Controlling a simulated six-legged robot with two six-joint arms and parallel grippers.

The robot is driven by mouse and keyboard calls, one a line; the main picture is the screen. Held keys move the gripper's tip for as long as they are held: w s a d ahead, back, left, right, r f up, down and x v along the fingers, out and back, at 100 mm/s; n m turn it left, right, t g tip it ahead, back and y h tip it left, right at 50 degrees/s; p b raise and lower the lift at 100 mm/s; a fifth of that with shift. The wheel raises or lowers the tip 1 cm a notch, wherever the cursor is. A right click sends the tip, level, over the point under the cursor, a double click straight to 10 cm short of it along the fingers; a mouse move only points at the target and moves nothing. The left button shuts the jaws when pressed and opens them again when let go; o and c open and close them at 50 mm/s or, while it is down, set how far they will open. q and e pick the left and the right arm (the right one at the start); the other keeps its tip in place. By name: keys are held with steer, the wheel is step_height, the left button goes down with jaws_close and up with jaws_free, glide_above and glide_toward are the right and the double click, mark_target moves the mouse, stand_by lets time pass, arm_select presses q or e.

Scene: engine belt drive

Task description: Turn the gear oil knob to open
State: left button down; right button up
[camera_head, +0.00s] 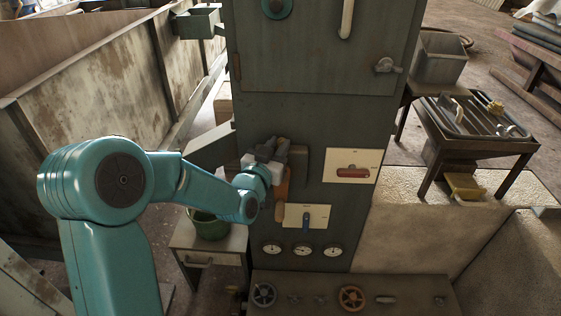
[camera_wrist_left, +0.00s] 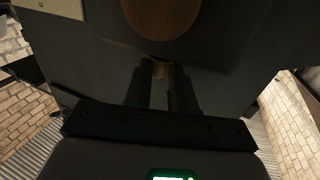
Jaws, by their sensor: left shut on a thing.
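My left gripper (camera_head: 272,152) is at the front of the dark green cabinet (camera_head: 330,120), beside a dark box on it. In the left wrist view its two dark fingers (camera_wrist_left: 167,88) are shut on a small brownish part (camera_wrist_left: 162,68), which I take for the gear oil knob; the fingers hide most of it. A round brown handle end (camera_wrist_left: 162,14) shows just beyond the fingertips. In the head view an orange lever with a brown grip (camera_head: 280,211) hangs just below the gripper. No label is readable, and how far the knob is turned cannot be told.
Several round gauges (camera_head: 303,250) and a lower panel with handwheels (camera_head: 351,298) lie below. A small table with a green bucket (camera_head: 208,226) stands left.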

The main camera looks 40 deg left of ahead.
arm_select(q)
steer(key=shift+a+f+m+h+b, duration=0.15)
steer(key=shift+m+h+b, duration=0.25)
steer(key=shift+h, duration=0.15)
steer(key=shift+a+f+m+h+b, duration=0.15)
steer(key=shift+m+h+b, duration=0.2)
steer(key=shift+h, duration=0.2)
steer(key=shift+a+r+m+h+b, duration=0.15)
steer(key=shift+m+h+b, duration=0.1)
steer(key=shift+m+h, duration=0.4)
steer(key=shift+r+m+h+b, duration=0.1)
steer(key=shift+m+h+b, duration=0.2)
steer(key=shift+h, duration=0.65)
arm_select(e)
steer(key=shift+f, duration=1.8)
arm_select(q)
steer(key=c, duration=0.9)
jaws_free()
steer(key=shift+r, duration=0.15)
steer(key=shift+c, duration=0.2)
steer(key=shift+r, duration=0.1)
arm_select(e)
steer(key=shift+r, duration=0.15)
